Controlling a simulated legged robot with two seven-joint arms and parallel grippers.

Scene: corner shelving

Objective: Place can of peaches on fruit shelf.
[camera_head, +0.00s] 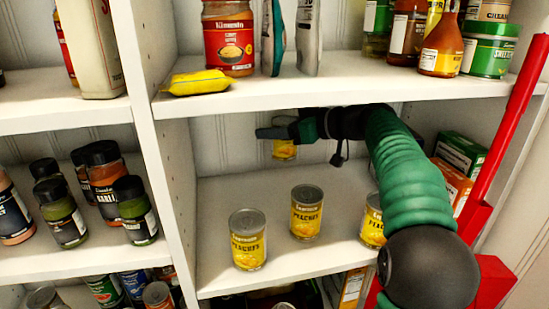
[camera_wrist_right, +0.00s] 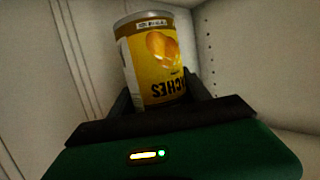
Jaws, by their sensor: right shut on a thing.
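My right gripper (camera_head: 285,130) reaches into the middle shelf compartment, close under the board above. It is shut on a yellow can of peaches (camera_head: 284,150), mostly hidden behind the gripper in the head view. The right wrist view shows this can (camera_wrist_right: 155,60) between the fingers, its label lettering upside down in the picture. It appears to be above the compartment's floor, towards the back. Three similar peach cans stand upright on the shelf (camera_head: 270,190): one at front left (camera_head: 248,240), one in the middle (camera_head: 306,212), and one partly behind my arm (camera_head: 373,222). My left gripper is out of view.
Green and orange boxes (camera_head: 459,153) stand at the compartment's right. A white divider (camera_head: 165,165) bounds its left side. The upper shelf (camera_head: 300,92) holds jars, bottles and a yellow packet (camera_head: 200,82). Spice jars (camera_head: 105,165) stand in the left unit. Bare shelf shows around the cans.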

